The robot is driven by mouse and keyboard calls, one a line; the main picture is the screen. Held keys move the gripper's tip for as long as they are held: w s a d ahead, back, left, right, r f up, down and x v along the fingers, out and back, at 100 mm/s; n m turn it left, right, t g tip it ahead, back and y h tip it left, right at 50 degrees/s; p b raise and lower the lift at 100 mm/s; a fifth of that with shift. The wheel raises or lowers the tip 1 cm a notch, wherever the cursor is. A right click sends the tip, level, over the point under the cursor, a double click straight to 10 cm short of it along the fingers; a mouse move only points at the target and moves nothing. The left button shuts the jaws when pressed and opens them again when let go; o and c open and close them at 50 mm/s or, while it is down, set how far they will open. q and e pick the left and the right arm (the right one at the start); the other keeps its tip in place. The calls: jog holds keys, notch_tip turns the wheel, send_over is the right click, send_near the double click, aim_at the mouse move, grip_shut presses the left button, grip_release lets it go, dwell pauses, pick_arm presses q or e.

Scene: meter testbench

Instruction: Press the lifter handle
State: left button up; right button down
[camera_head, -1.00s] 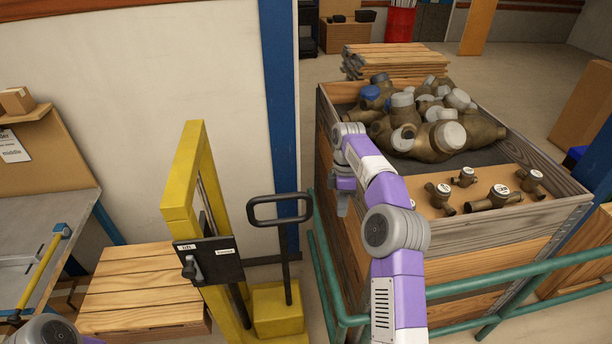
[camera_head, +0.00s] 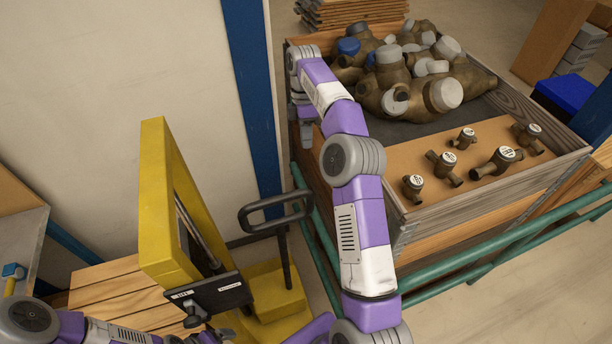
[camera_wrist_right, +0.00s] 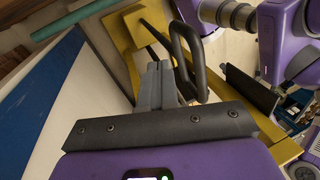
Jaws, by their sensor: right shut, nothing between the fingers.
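The yellow lifter (camera_head: 160,200) stands left of centre in the head view. Its dark panel (camera_head: 210,293) carries labels and a small lever (camera_head: 194,314). A black loop handle (camera_head: 275,212) rises behind the panel and also shows in the right wrist view (camera_wrist_right: 202,70). My right gripper (camera_head: 306,138) points down, above and right of the loop handle in the head view, apart from the panel. In the right wrist view its shut, empty fingers (camera_wrist_right: 155,82) overlap the picture near the loop; I cannot tell the gap.
A wooden crate (camera_head: 450,228) with brass meters stands on the right, behind green rails (camera_head: 500,245). A blue post (camera_head: 250,90) and pale wall stand behind the lifter. A wooden pallet (camera_head: 100,285) and a grey bench (camera_head: 22,240) are at left.

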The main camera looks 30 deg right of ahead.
jog(key=s+a+f+b, duration=0.3)
jog(key=s+f+b, duration=0.1)
jog(key=f, duration=0.6)
jog(key=shift+s+f+b, duration=0.25)
jog(key=shift+s+b, duration=0.05)
jog(key=shift+s, duration=0.6)
jog(key=shift+a, duration=0.1)
